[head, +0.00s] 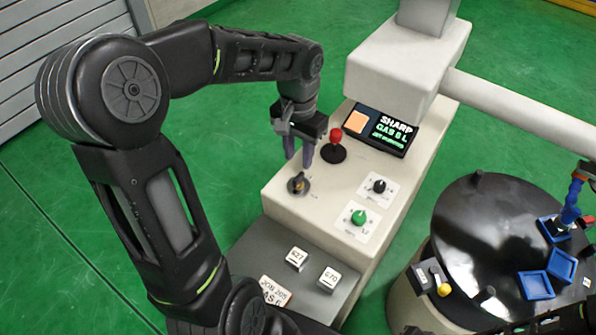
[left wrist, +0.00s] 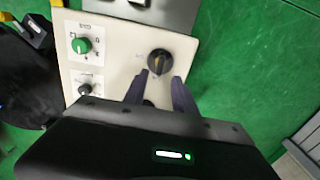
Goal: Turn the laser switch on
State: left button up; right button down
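A black rotary switch (head: 298,184) with an orange mark sits on the cream console (head: 279,207), near its left edge; I take it for the laser switch. It also shows in the left wrist view (left wrist: 158,62); its lettering is too small to read. My left gripper (head: 299,164) is open and points down just over the switch. In the left wrist view its two fingertips (left wrist: 160,78) are apart, at the near side of the knob, one to each side. I cannot tell whether they touch it.
A red-topped lever (head: 335,138) stands close behind my left gripper, with a lit screen (head: 381,130) beyond. Black (head: 379,186) and green (head: 358,218) knobs lie to the right. Labelled blocks (head: 297,258) rest on the grey shelf. A round black table (head: 475,215) stands right.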

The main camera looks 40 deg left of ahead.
aim_at(298, 176)
pick_arm(q)
notch_tip(298, 176, down, 8)
jog(key=shift+r, duration=0.1)
dwell(0.4)
grip_shut()
dwell(0.5)
